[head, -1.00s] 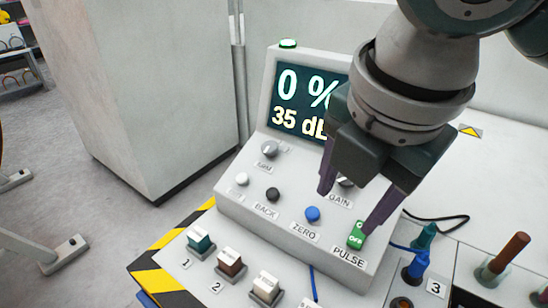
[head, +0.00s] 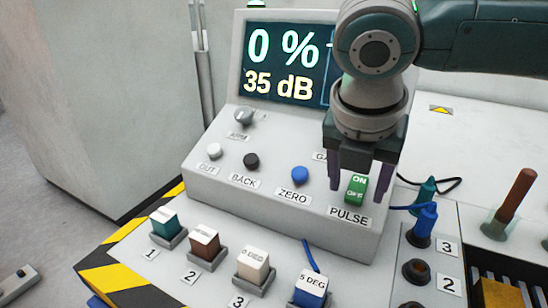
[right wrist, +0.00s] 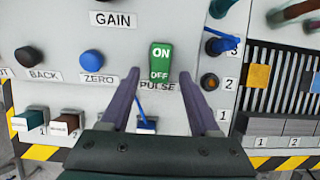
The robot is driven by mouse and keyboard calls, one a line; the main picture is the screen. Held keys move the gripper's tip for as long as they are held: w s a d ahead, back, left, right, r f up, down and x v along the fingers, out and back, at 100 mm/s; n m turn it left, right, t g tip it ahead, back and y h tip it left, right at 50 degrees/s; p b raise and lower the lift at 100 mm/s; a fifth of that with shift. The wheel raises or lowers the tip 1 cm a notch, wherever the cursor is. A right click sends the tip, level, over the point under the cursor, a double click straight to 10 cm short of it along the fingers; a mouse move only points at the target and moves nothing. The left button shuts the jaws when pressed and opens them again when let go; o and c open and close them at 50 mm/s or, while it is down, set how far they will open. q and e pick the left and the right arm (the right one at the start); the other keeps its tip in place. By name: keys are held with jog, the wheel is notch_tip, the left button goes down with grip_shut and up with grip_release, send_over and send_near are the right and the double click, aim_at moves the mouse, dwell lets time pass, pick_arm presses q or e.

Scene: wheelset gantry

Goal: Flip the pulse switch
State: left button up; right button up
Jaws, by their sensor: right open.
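The pulse switch (head: 356,190) is a green rocker marked ON and OFF, on the sloped front panel of the console (head: 215,185), above the PULSE label. It also shows in the right wrist view (right wrist: 159,62), upright between the fingertips. My right gripper (head: 359,195) is open and empty, its two purple fingers one on each side of the switch in the picture. In the right wrist view my right gripper (right wrist: 157,75) has clear space on both sides of the switch. I cannot tell how far the fingertips are from the panel. My left gripper is not in view.
A blue ZERO knob (head: 299,175) and a black BACK knob (head: 251,161) sit left of the switch. The screen (head: 285,62) reads 0 % and 35 dB. Labelled blocks stand in front, and a blue plug (head: 425,222) with a cable stands at the right.

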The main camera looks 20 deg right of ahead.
jog(key=shift+w+d+f, duration=0.15)
jog(key=shift+d+f, duration=0.05)
jog(key=shift+f, duration=0.45)
grip_shut()
jog(key=shift+r, duration=0.1)
